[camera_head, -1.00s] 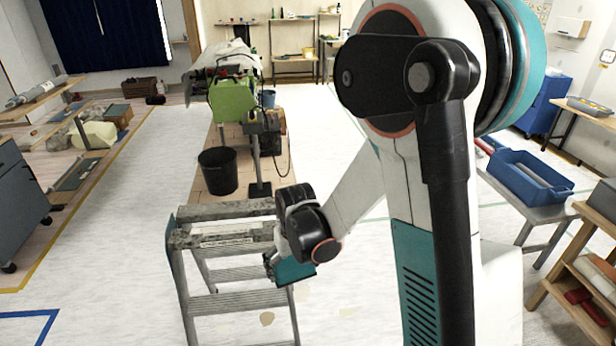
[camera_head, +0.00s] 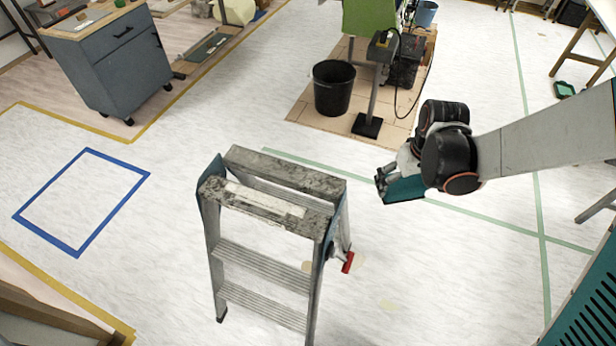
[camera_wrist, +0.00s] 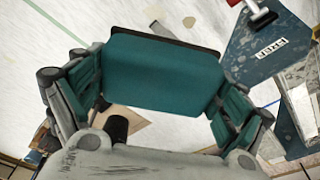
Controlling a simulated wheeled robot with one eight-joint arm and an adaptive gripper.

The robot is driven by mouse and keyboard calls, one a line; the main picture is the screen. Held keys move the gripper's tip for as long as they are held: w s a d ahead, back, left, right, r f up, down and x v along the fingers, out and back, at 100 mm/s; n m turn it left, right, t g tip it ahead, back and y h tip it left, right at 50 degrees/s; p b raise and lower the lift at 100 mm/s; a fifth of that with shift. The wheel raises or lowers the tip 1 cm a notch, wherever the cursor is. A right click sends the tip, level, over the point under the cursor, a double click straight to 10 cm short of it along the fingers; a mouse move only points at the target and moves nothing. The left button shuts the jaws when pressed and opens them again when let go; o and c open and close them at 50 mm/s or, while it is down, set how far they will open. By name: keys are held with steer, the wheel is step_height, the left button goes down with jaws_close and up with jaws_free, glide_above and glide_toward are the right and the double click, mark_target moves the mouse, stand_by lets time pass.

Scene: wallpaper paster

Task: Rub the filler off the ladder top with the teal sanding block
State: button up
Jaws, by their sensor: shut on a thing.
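The stepladder (camera_head: 262,260) stands upright in the head view, with a speckled, filler-smeared top (camera_head: 268,203) and a pale label-like strip on it. My gripper (camera_head: 392,188) is to the right of the ladder top, apart from it. It is shut on the teal sanding block (camera_head: 406,190). In the wrist view the block (camera_wrist: 165,75) lies between both fingers of my gripper (camera_wrist: 160,95), its broad teal face showing. A blue-grey side plate of the ladder (camera_wrist: 270,45) with a lettered label shows at the wrist view's right.
A red-handled tool (camera_head: 347,262) hangs at the ladder's right side. A black bucket (camera_head: 334,88) and a green machine (camera_head: 370,18) stand behind. A grey cabinet (camera_head: 125,75) is at the back left. The floor around the ladder is mostly clear.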

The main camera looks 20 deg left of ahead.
steer(key=s+a+r+n, duration=0.1)
steer(key=s+a+n, duration=0.2)
steer(key=a, duration=0.4)
steer(key=s+a+r+n+p, duration=0.1)
steer(key=s+a+n, duration=0.3)
steer(key=a, duration=0.4)
steer(key=s+a+r+n+g+y, duration=0.1)
steer(key=s+a+r+n, duration=0.1)
steer(key=a, duration=0.6)
steer(key=shift+s+n+p, duration=0.3)
steer(key=shift+s+n, duration=0.6)
steer(key=shift+n, duration=0.3)
steer(key=shift+r, duration=0.1)
step_height(320, 180, down, 6)
steer(key=b, duration=0.5)
steer(key=shift+f+b, duration=0.25)
steer(key=shift+b, duration=0.1)
steer(key=shift+d, duration=0.1)
